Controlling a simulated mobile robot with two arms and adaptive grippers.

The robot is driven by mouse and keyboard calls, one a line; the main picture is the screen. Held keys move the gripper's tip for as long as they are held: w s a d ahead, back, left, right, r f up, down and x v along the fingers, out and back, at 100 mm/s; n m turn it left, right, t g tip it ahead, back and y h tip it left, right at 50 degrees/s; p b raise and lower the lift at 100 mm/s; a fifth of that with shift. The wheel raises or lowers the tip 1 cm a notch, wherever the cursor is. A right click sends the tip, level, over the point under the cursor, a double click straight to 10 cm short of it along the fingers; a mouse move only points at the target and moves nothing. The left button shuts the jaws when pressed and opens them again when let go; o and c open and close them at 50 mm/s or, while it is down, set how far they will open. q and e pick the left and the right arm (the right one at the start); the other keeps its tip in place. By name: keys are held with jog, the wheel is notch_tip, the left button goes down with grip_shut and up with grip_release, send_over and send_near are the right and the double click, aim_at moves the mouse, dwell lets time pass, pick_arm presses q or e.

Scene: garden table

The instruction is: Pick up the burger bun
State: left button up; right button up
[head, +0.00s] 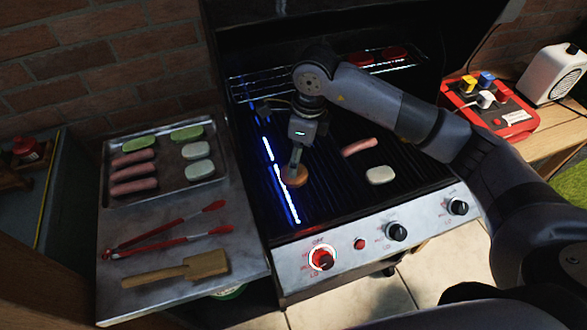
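The burger bun (297,178), small, round and orange-brown, is on the left part of the dark grill grate, beside a glowing blue-white strip. My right gripper (295,168) comes down over it from above, its fingers reaching the bun. The fingers are seen nearly edge-on and cover part of the bun, so I cannot tell whether they are closed on it or whether it is lifted. My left gripper is not in view.
A sausage (359,147) and a pale patty (380,175) lie right of the bun. A metal tray (170,178) with sausages and oval pieces, red tongs (165,232) and a wooden spatula (178,269) are on the left side shelf. A red box (487,108) stands at right.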

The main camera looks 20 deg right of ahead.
jog(key=shift+f, duration=0.45)
jog(key=f, duration=0.1)
jog(key=f+p, duration=0.2)
jog(key=shift+w+a+f, duration=0.3)
jog(key=shift+f, duration=0.55)
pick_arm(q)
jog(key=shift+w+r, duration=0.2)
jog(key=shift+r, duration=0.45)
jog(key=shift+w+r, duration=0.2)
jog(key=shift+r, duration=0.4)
pick_arm(e)
jog(key=shift+c, duration=0.6)
jog(key=c, duration=1)
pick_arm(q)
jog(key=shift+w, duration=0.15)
pick_arm(e)
jog(key=shift+c, duration=0.2)
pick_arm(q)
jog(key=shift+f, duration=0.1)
pick_arm(e)
jog(key=shift+r, duration=0.15)
